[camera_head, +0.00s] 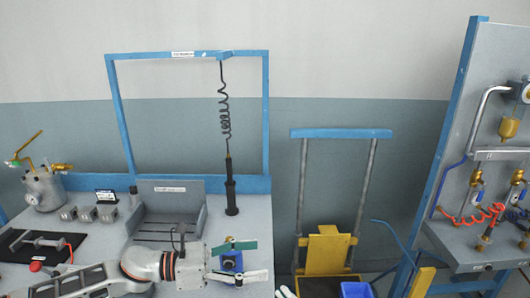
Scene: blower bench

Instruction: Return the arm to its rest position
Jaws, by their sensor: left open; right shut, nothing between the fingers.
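My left arm lies low across the front of the bench (255,215). Its gripper (259,259) is open, with one green and one pale finger spread apart, at the bench's right front. A small blue object (232,262) shows between or beneath the fingers; I cannot tell whether it touches them. My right gripper (286,292) shows only as pale fingertips at the bottom edge, right of the bench; it is shut and empty. The rest of the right arm is out of view.
A grey tray (168,190) and a black hanging tool (231,190) stand behind my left gripper. A metal pot (44,190), small grey blocks and a black mat (20,246) are at left. A yellow-based cart (328,250) and a gauge panel (490,50) stand to the right.

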